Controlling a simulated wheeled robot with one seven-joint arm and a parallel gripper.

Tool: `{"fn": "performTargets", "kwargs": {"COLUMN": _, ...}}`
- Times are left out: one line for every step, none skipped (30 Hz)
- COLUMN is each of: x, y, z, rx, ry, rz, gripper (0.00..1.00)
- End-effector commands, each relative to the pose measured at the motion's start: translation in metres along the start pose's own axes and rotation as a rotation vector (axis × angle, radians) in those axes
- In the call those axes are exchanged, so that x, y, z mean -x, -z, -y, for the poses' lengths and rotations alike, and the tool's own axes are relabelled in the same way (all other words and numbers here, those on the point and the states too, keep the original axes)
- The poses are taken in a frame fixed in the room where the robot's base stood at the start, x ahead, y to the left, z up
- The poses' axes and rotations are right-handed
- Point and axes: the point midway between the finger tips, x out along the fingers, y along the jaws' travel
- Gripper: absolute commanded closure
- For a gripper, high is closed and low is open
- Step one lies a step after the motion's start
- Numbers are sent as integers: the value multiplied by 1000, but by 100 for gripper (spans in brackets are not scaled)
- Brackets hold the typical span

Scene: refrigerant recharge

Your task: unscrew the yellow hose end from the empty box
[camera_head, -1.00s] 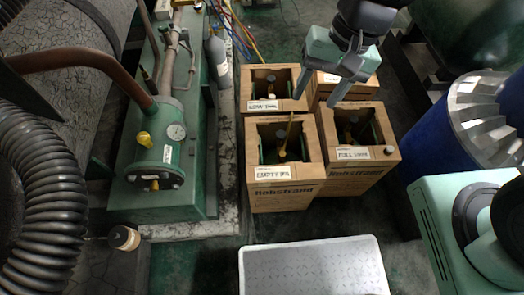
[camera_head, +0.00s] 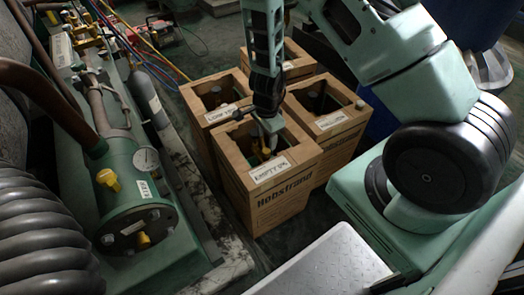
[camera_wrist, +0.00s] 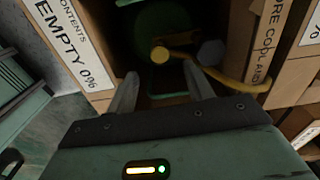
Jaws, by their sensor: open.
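The empty box (camera_head: 285,195) is an open-topped cardboard box with an "EMPTY 0%" label (camera_head: 270,169), which also shows in the wrist view (camera_wrist: 62,45). In the wrist view the yellow hose (camera_wrist: 228,82) comes over from the right. Its round yellow end (camera_wrist: 160,54) sits inside the box by a dark green cylinder (camera_wrist: 150,25). My gripper (camera_wrist: 160,84) is open, with its fingertips just short of the hose end and one on either side of it. In the head view my gripper (camera_head: 268,134) points down into the box opening and partly hides the hose.
A low box (camera_head: 217,110), a full box (camera_head: 335,125) and another box (camera_head: 300,62) stand close around the empty box. A green machine with a gauge (camera_head: 146,158) stands at the left. A metal-topped platform (camera_head: 335,265) is in front. A grey knob (camera_wrist: 211,52) sits beside the hose end.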

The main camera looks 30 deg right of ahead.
Motion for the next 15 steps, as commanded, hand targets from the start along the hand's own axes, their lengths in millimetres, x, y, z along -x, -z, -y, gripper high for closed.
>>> {"fn": "performTargets", "kwargs": {"x": -14, "y": 0, "z": 0, "rx": 1, "ry": -1, "rz": 0, "gripper": 48}}
{"fn": "performTargets", "kwargs": {"x": -18, "y": 0, "z": 0, "rx": 2, "ry": -1, "rz": 0, "gripper": 48}}
{"fn": "performTargets", "kwargs": {"x": -24, "y": -1, "z": 0, "rx": 3, "ry": -1, "rz": 1, "gripper": 48}}
{"fn": "performTargets", "kwargs": {"x": -29, "y": -1, "z": 0, "rx": 4, "ry": -1, "rz": 1, "gripper": 48}}
{"fn": "performTargets", "kwargs": {"x": -33, "y": -1, "z": 0, "rx": 4, "ry": -1, "rz": 1, "gripper": 48}}
{"fn": "performTargets", "kwargs": {"x": -39, "y": -1, "z": 0, "rx": 4, "ry": -1, "rz": 1, "gripper": 48}}
{"fn": "performTargets", "kwargs": {"x": -43, "y": -1, "z": 0, "rx": 5, "ry": -1, "rz": 1, "gripper": 48}}
{"fn": "performTargets", "kwargs": {"x": -48, "y": -1, "z": 0, "rx": 4, "ry": -1, "rz": 1, "gripper": 48}}
{"fn": "performTargets", "kwargs": {"x": -53, "y": -1, "z": 0, "rx": 4, "ry": -1, "rz": 1, "gripper": 48}}
{"fn": "performTargets", "kwargs": {"x": -57, "y": -1, "z": 0, "rx": 4, "ry": -1, "rz": 0, "gripper": 48}}
{"fn": "performTargets", "kwargs": {"x": -61, "y": -1, "z": 0, "rx": 4, "ry": 0, "rz": 0, "gripper": 48}}
{"fn": "performTargets", "kwargs": {"x": -67, "y": -1, "z": 0, "rx": 4, "ry": 0, "rz": 0, "gripper": 48}}
{"fn": "performTargets", "kwargs": {"x": -71, "y": -1, "z": 0, "rx": 4, "ry": -1, "rz": 0, "gripper": 48}}
{"fn": "performTargets", "kwargs": {"x": -75, "y": -1, "z": 0, "rx": 5, "ry": -1, "rz": 0, "gripper": 48}}
{"fn": "performTargets", "kwargs": {"x": -81, "y": -1, "z": 0, "rx": 5, "ry": -1, "rz": 0, "gripper": 48}}
